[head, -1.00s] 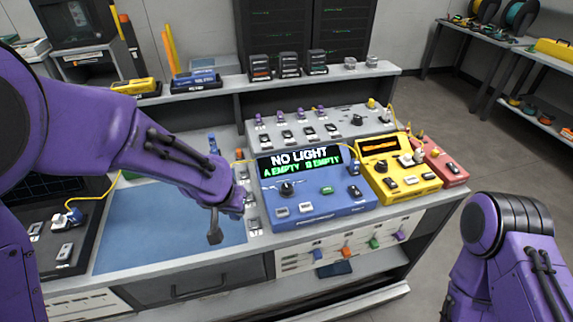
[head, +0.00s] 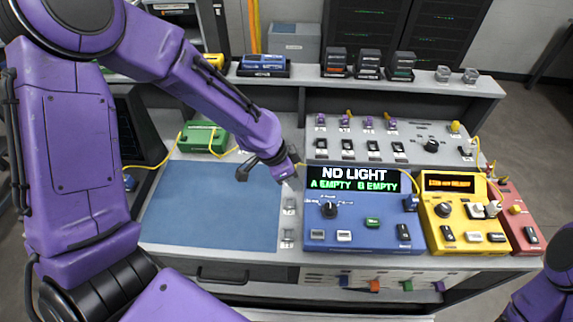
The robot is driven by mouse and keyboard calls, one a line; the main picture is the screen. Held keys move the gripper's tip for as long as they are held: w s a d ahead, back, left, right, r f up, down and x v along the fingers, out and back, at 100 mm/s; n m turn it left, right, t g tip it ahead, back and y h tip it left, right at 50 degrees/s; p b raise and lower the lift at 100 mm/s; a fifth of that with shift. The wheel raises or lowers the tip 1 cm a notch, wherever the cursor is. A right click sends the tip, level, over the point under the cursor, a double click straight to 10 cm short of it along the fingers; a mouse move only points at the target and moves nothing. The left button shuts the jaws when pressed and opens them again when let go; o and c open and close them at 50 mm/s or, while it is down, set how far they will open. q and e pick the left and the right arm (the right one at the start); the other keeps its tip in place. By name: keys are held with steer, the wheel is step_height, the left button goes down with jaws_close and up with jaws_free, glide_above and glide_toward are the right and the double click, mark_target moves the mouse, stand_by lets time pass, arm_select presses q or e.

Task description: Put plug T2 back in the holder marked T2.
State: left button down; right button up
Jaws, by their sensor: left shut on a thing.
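My left gripper (head: 288,172) is shut above the strip between the blue mat and the blue tester. It holds a small plug, taken to be T2, mostly hidden by the fingers; no label on it is readable. Yellow cord shows on both sides of the gripper. A column of small grey holders (head: 289,235) stands left of the tester, below the gripper in the picture; their markings are too small to read, so I cannot tell which is T2. My right gripper is out of view; only part of that arm shows at the lower right.
The blue tester (head: 365,238) reads "NO LIGHT, A EMPTY, B EMPTY". Right of it stand a yellow unit (head: 463,222) and a red unit (head: 521,228). A grey panel with switches (head: 400,130) lies behind. A green box (head: 203,138) sits behind the clear blue mat (head: 210,205).

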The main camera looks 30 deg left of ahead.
arm_select(q)
steer(key=f+m+b, duration=0.1)
steer(key=f, duration=0.1)
steer(key=f+m+g+b, duration=0.1)
steer(key=f+b, duration=0.1)
steer(key=a+f+m+b, duration=0.1)
steer(key=f, duration=0.1)
steer(key=shift+a+f+m+h+b, duration=0.1)
steer(key=shift+f+m+h+b, duration=0.2)
steer(key=shift+m+b, duration=0.1)
steer(key=shift+s+f+b, duration=0.1)
steer(key=shift+f+b, duration=0.15)
steer(key=shift+b, duration=0.1)
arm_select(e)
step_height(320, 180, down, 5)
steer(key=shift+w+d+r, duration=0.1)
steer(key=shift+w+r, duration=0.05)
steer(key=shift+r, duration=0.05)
arm_select(q)
steer(key=shift+a+r+p, duration=0.1)
steer(key=shift+p, duration=0.45)
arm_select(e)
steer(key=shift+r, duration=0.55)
arm_select(q)
steer(key=shift+f+b, duration=0.35)
steer(key=shift+f, duration=0.2)
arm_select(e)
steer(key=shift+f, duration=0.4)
